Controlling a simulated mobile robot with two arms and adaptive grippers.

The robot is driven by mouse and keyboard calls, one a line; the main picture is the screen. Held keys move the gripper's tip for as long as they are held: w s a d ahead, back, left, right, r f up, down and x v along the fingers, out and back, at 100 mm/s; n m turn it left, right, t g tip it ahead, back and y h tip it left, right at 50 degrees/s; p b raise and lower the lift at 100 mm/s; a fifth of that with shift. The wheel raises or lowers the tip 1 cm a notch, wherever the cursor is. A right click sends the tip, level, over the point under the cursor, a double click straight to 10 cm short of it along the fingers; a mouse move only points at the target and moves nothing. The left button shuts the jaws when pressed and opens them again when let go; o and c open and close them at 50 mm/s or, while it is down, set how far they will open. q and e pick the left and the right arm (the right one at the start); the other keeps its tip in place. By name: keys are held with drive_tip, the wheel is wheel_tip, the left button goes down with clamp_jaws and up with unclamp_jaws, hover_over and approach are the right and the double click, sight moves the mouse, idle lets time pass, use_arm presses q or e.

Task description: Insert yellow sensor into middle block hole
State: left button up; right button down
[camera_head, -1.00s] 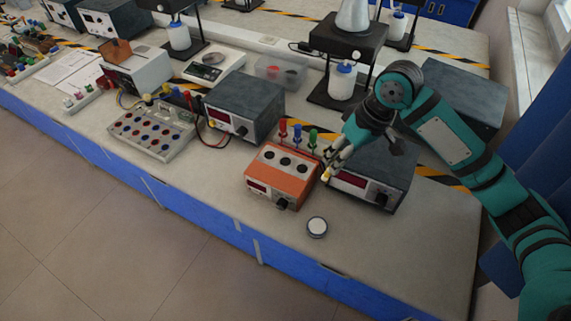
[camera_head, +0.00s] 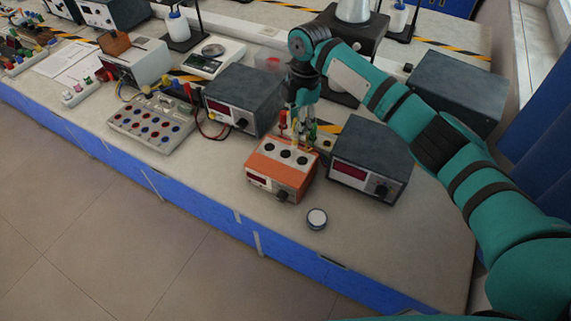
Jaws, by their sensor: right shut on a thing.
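The orange block (camera_head: 262,163) stands on the bench with three dark holes in a row on its top. The middle hole (camera_head: 286,154) looks empty. My right gripper (camera_head: 298,124) points down just behind and above the block. It is shut on the yellow sensor (camera_head: 294,136), which shows as a small pale yellow piece below the fingers. From this angle the sensor appears above the block's back edge, apart from the middle hole; its exact height is hard to tell. My left gripper is not in view.
A red sensor (camera_head: 283,119) and a green sensor (camera_head: 312,132) stand behind the block, close beside my right gripper. Dark meter boxes stand to the left (camera_head: 242,92) and right (camera_head: 368,150). A round white-topped item (camera_head: 317,217) lies in front on clear bench.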

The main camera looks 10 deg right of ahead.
drive_tip(key=w+a+f+n+b, duration=0.2)
drive_tip(key=w+f+n+b, duration=0.1)
drive_tip(key=f, duration=0.4)
drive_tip(key=n+b, duration=0.1)
drive_tip(key=n, duration=0.1)
drive_tip(key=shift+w+a+n+t+h, duration=0.3)
drive_tip(key=shift+w+n+h, duration=0.1)
idle(0.4)
drive_tip(key=shift+p, duration=0.4)
idle(0.3)
drive_tip(key=shift+f, duration=0.55)
idle(0.5)
drive_tip(key=shift+f+b, duration=1.15)
drive_tip(key=shift+f, duration=0.6)
idle(0.5)
